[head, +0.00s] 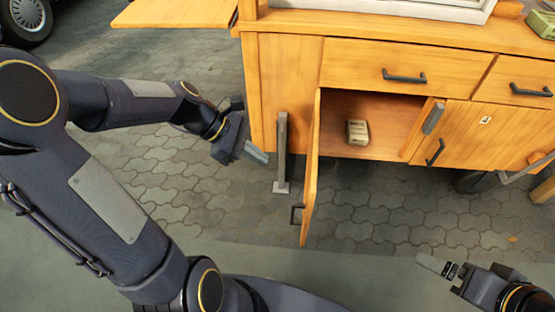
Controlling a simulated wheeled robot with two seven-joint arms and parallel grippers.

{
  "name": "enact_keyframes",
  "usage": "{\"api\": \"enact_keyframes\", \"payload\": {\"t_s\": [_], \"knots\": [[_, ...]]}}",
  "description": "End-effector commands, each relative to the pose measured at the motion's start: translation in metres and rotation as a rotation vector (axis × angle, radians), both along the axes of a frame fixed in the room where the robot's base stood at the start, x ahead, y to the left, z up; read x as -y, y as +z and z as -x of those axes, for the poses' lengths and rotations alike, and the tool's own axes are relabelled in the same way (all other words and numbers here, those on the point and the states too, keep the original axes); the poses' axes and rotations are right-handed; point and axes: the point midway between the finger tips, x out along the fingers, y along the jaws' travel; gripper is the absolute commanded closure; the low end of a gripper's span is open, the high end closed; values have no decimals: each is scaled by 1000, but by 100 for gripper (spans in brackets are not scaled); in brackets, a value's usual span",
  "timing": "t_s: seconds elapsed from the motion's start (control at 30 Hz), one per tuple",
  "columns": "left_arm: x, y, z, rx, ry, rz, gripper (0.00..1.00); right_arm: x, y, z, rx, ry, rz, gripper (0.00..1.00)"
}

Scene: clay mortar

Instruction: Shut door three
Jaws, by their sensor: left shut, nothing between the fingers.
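The wooden cabinet (290,85) has a hinged door (311,165) standing open toward me, seen nearly edge-on, with a dark handle (297,214) at its lower left. I cannot read a number on this door. To its right a shut door (465,140) has a dark handle (435,152) and a small pale label too small to read. My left gripper (257,153) is shut and empty, left of the open door and apart from it, near the cabinet's left end. My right gripper (432,264) is at the lower right, away from the doors; its finger gap is not clear.
A grey upright post (282,150) stands between my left gripper and the open door. A small box (358,132) lies inside the open compartment. Shut drawers (405,68) are above. The paved floor (370,215) right of the open door is clear.

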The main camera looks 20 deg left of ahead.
Motion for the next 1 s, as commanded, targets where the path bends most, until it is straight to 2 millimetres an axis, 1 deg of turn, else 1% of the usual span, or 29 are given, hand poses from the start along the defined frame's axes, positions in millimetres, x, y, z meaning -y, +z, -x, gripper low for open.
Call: {"api": "enact_keyframes", "payload": {"t_s": [0.03, 0.1, 0.4, 0.43, 0.53, 0.7, 1.0], "knots": [[7, -10, -1, -2, -5, 2, 100, 0, -7, 0, 0, 0, 0, 0], [17, -22, -3, -2, -7, 2, 100, 0, -15, 0, 0, 0, 0, 0], [61, -66, -14, -2, -8, -1, 100, 0, -43, 0, 0, 0, 0, 0], [66, -63, -16, 4, -10, -2, 100, 0, -43, 0, 0, 0, 0, 0], [81, -61, -19, 3, -9, -2, 100, 0, -47, 0, 0, 0, 0, 0], [94, -60, -23, 2, -6, -3, 100, 0, -50, 0, 0, 0, 0, 0], [96, -59, -24, 2, -4, -4, 100, 0, -50, 0, 0, 0, 0, 0]]}}
